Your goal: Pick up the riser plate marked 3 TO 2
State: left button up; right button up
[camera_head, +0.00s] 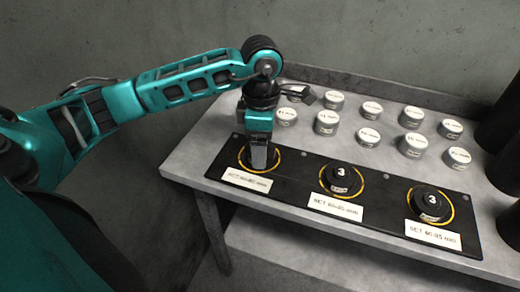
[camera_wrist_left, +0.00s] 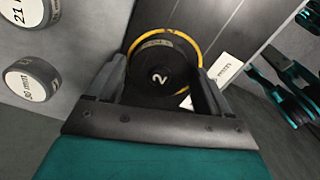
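Several round grey riser plates with white labelled tops, such as this one (camera_head: 327,123), stand on the table behind the black panel. Their labels are too small to read in the head view, so I cannot pick out one marked 3 TO 2. In the wrist view, one plate (camera_wrist_left: 31,82) reads about 30 mm, and another (camera_wrist_left: 20,10) reads 21 mm. My left gripper (camera_head: 259,165) points down over the panel's left yellow ring. In the wrist view its fingers (camera_wrist_left: 160,92) are apart, with a black disc marked 2 (camera_wrist_left: 158,77) between or below them; contact is unclear. My right gripper is not in view.
The black panel (camera_head: 293,188) lies along the table's front edge. Two black discs marked 3, one in the middle ring (camera_head: 341,174) and one in the right ring (camera_head: 430,200), sit on it above white SET labels. Dark cylinders (camera_head: 505,150) stand at the right.

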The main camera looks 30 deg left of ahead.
pick_arm(q)
jog(key=c, duration=1)
jog(key=shift+c, duration=0.7)
jog(key=shift+r, duration=0.1)
